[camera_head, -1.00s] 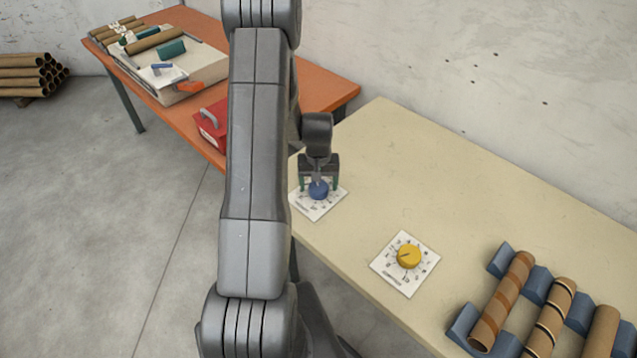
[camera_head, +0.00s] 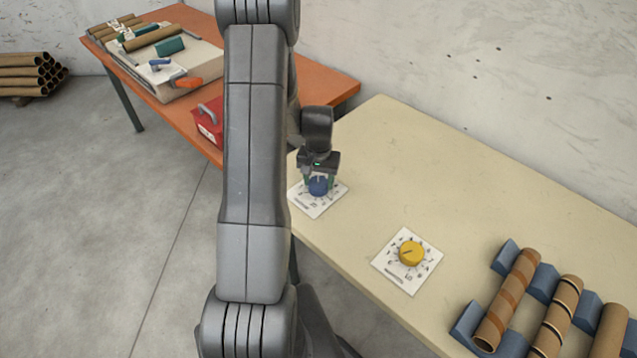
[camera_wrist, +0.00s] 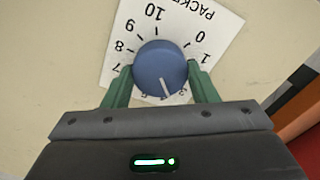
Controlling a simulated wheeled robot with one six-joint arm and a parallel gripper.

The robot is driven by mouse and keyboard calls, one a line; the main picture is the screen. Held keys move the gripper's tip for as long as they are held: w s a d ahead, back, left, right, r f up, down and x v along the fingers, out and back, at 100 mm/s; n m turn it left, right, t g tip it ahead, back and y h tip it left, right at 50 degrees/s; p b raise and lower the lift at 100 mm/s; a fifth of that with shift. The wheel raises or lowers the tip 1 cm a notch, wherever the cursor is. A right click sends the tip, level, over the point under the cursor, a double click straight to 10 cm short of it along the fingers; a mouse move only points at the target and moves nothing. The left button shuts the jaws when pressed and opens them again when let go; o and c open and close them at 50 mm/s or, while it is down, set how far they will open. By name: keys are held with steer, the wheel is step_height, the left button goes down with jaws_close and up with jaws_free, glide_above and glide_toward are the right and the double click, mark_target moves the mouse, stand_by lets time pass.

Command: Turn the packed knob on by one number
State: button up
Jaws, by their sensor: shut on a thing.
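The packed knob (camera_head: 318,187) is a round blue knob on a white dial card (camera_head: 305,206) at the table's left front edge. In the wrist view the knob (camera_wrist: 157,62) has a white pointer line towards the lower right. The card (camera_wrist: 210,50) shows part of the word "PACKED" upside down. 10, 9, 8, 7, 0 and 1 are readable; the lower numbers near the pointer are partly hidden, so its exact number cannot be told. My gripper (camera_wrist: 160,72) is shut on the knob, one green finger on each side.
A yellow knob (camera_head: 411,253) on its own card (camera_head: 396,276) sits to the right on the cream table (camera_head: 450,190). Cardboard tubes (camera_head: 508,300) lie in a blue rack at far right. A red box (camera_head: 207,126) stands on the orange table behind.

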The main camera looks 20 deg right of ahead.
mark_target(319, 183)
steer(key=shift+m+b, duration=0.7)
steer(key=shift+m, duration=0.6)
steer(key=o, duration=1)
steer(key=shift+r, duration=0.1)
step_height(319, 183, up, 14)
steer(key=shift+f+b, duration=0.2)
steer(key=shift+b, duration=0.1)
